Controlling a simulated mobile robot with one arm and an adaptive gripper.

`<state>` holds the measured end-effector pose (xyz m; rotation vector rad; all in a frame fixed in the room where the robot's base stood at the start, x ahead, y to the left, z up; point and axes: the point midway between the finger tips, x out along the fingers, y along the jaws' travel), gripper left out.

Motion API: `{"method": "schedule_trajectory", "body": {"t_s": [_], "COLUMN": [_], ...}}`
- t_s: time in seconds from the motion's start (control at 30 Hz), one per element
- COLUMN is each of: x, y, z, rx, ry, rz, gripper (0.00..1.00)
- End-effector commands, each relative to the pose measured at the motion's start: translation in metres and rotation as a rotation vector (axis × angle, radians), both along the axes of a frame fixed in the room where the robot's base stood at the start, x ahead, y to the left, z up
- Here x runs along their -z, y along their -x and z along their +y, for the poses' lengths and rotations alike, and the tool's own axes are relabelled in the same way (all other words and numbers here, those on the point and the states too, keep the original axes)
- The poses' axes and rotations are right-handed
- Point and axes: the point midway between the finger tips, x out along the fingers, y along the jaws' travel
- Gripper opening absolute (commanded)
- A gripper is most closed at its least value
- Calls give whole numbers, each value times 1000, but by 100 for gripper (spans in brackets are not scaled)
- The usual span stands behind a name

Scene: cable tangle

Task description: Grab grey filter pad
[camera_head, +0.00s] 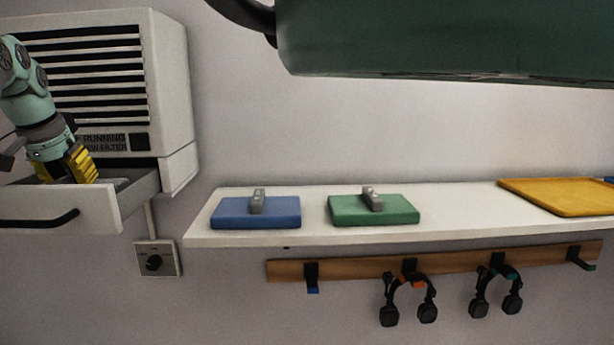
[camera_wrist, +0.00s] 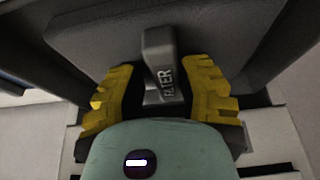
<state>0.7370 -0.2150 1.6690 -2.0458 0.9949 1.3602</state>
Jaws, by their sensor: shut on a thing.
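The grey filter pad (camera_wrist: 225,42) lies in the open drawer (camera_head: 90,216) of the white wall unit. Its raised grey handle (camera_wrist: 161,60), marked "FILTER", stands between the yellow fingers in the wrist view. My gripper (camera_wrist: 163,92) is shut on this handle. In the head view my gripper (camera_head: 84,172) reaches down into the drawer from the upper left. The drawer front hides most of the pad there; only a grey edge shows beside the fingers.
A white shelf (camera_head: 460,227) right of the unit holds a blue pad (camera_head: 240,213), a green pad (camera_head: 395,211) and a yellow tray (camera_head: 560,196). Headphones (camera_head: 408,300) hang on a wooden rail below. A dial box (camera_head: 157,259) is under the unit. A large dark green object (camera_head: 450,40) hangs above.

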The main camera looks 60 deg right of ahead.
Motion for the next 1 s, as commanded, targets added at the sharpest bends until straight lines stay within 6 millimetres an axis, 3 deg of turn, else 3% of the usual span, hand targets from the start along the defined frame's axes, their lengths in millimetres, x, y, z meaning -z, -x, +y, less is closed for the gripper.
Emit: {"method": "schedule_trajectory", "body": {"t_s": [0.17,0.77,0.87,1.0], "x": [2,-2,-9,-34], "y": [1,2,7,12], "z": [-1,0,1,4], "rx": [3,2,4,2], "ry": [-3,-2,-3,-2], "rz": [6,6,3,1], "gripper": [0,0,0,0]}}
